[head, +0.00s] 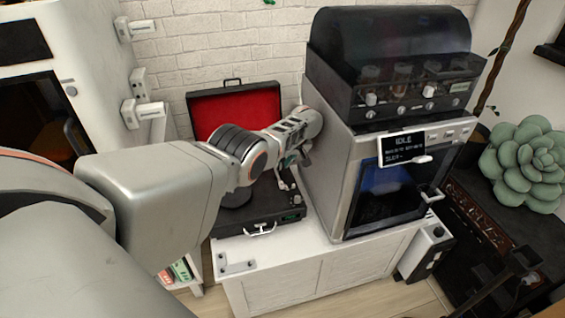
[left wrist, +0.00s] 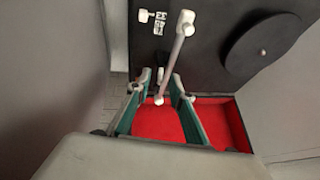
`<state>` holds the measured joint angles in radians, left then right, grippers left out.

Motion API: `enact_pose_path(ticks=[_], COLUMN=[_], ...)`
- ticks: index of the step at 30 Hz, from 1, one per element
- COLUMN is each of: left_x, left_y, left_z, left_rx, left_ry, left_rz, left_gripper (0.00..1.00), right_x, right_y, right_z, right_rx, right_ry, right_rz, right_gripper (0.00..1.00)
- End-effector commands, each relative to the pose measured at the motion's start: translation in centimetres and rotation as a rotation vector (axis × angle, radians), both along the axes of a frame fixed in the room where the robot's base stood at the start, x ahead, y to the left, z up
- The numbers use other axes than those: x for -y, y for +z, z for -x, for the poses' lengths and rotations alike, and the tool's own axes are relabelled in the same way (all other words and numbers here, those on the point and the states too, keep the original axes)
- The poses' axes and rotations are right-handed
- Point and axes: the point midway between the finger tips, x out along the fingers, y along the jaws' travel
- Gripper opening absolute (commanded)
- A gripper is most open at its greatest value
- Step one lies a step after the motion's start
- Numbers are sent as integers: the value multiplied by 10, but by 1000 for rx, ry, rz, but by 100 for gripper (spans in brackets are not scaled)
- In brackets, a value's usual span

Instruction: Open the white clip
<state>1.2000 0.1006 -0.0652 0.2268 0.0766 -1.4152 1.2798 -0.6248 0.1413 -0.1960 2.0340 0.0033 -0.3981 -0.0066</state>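A record player (head: 258,214) in a black case with a red-lined raised lid stands on the white cabinet, left of the silver machine. My left gripper (head: 295,158) reaches over it, partly hidden by my own arm. In the left wrist view, the green-sided fingers of my left gripper (left wrist: 161,80) are apart, over the player. The pale tonearm (left wrist: 174,62) runs down between them from its pivot. A small dark-and-white piece (left wrist: 163,72) shows near the fingertips; I cannot tell whether it is the white clip or whether a finger touches it. My right gripper is out of view.
The silver machine (head: 340,180) with a glass door and a small screen stands close to the right of my left gripper. A white brick wall (head: 225,45) is behind. A green succulent (head: 525,165) stands at the far right. The cabinet's front left corner is mostly bare.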

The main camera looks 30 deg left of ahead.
Motion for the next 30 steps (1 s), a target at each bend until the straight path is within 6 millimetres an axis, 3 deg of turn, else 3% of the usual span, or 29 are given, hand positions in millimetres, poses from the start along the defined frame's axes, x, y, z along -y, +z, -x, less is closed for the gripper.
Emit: enact_pose_path(ticks=[11,20,30], left_x=[1,1,1], left_y=[4,23,76], left_z=[-2,-2,-2], left_rx=[3,4,6], left_ry=[-1,-1,0], left_rz=[0,1,1], left_gripper=[22,22,22], right_x=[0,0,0], right_y=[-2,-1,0], right_z=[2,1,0], right_rx=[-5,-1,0], right_ry=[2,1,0], right_rz=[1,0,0], right_gripper=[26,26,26])
